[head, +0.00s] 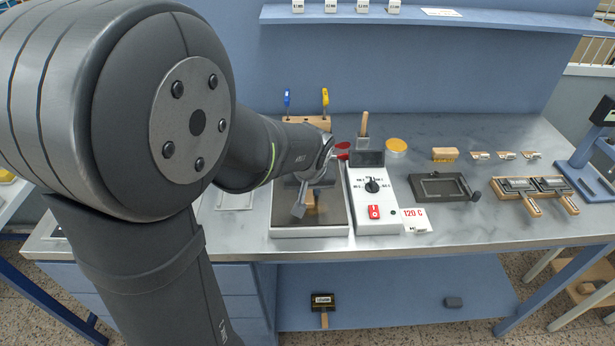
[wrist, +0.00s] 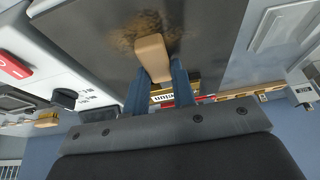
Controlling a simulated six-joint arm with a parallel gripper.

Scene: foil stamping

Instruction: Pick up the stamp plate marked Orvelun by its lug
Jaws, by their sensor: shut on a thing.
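My gripper (head: 303,203) is over the dark hot plate (head: 283,220) in the middle of the bench. In the wrist view its two blue-grey fingers (wrist: 160,88) are shut on the light wooden lug (wrist: 152,55) of a stamp plate. The plate's brass body and white label (wrist: 170,97) show between and behind the fingers. The label is upside down and partly covered, so I cannot read the full name. In the head view the lug (head: 311,202) shows beside the fingers, while the arm hides the rest. I cannot tell whether the plate touches the hot surface.
The white control box (head: 375,205) with a knob and red switch stands right of the hot plate, beside a 120 C card (head: 415,220). A dark frame (head: 441,187) and a wooden rack (head: 532,190) lie farther right.

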